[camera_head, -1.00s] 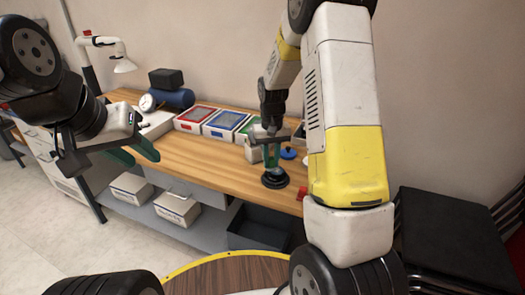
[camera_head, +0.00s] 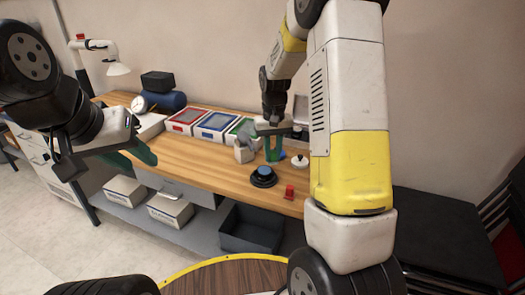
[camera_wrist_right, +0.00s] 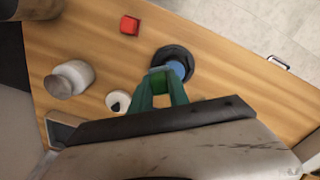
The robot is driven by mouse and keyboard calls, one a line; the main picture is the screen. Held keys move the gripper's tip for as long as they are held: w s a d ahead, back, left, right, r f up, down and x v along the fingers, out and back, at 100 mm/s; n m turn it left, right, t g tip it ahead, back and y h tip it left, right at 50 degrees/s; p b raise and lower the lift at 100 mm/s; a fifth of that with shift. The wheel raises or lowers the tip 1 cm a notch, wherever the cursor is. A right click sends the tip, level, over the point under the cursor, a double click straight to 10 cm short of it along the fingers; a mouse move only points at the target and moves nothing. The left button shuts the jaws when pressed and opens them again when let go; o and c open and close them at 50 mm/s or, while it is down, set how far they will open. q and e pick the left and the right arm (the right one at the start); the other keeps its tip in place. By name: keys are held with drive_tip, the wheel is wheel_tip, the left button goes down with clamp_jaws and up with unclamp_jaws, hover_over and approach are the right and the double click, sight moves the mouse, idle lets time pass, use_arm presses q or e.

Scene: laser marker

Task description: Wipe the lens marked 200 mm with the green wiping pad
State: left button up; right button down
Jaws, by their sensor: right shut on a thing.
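My right gripper (camera_head: 273,158) is shut on the green wiping pad (camera_wrist_right: 158,82), which shows as a brighter green patch between the dark green fingers in the right wrist view. In the head view the fingertips are just behind and above a lens in a black ring (camera_head: 263,177). This lens has a blue top and lies on the wooden bench; it also shows in the right wrist view (camera_wrist_right: 173,55), partly behind the fingers. Its marking cannot be read. My left gripper (camera_head: 138,157) is open and empty, in front of the bench's left part.
A white jar (camera_wrist_right: 70,78), a white round piece (camera_head: 299,161) and a red block (camera_head: 289,192) stand near the lens. Red, blue (camera_head: 216,122) and green-framed boxes line the bench's back. The bench front left of the lens is clear.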

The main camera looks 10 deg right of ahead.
drive_tip(key=shift+r, duration=1.9)
